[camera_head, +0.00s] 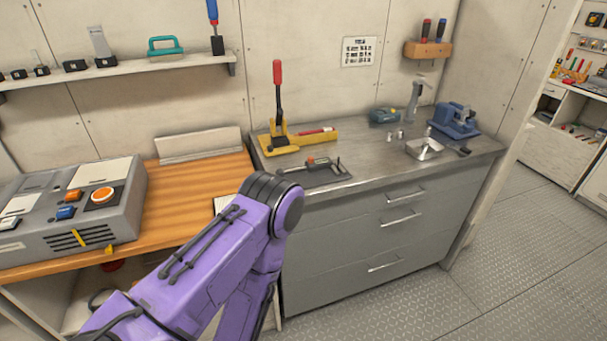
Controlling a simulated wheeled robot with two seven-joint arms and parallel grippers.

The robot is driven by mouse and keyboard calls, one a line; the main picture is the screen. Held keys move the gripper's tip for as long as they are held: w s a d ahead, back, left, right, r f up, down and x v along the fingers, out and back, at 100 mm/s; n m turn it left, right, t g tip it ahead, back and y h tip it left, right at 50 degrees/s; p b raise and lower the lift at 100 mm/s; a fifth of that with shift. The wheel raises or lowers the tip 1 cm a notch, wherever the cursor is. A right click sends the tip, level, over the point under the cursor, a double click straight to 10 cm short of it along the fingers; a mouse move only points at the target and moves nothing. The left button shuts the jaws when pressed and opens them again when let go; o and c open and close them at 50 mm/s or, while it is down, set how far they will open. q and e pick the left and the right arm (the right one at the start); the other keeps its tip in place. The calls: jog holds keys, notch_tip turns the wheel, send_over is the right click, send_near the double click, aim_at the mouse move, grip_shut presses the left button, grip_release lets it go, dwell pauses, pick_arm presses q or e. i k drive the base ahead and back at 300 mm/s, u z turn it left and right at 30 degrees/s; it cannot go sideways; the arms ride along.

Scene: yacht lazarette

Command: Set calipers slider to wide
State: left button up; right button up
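A dark flat tool with an orange-red sliding part and an upright jaw at its right end (322,168) lies on the front left of the grey metal worktop (370,165). It looks like the calipers, but it is small and I cannot read how wide its slider is set. My purple left arm comes in from the lower left and bends in front of the wooden bench. Neither of my grippers is in view.
A yellow lever tool with a red handle (278,105) stands behind the dark tool. A blue vise (455,120) and a small metal tray (424,148) are to the right. A grey control box (75,210) sits on the wooden bench (190,205). The floor at right is clear.

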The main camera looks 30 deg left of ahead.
aim_at(312, 164)
jog(key=z, duration=0.15)
jog(key=i, duration=0.9)
jog(key=u, duration=0.55)
jog(key=i, duration=0.7)
jog(key=u, duration=1.05)
jog(key=i, duration=0.25)
jog(key=u, duration=0.3)
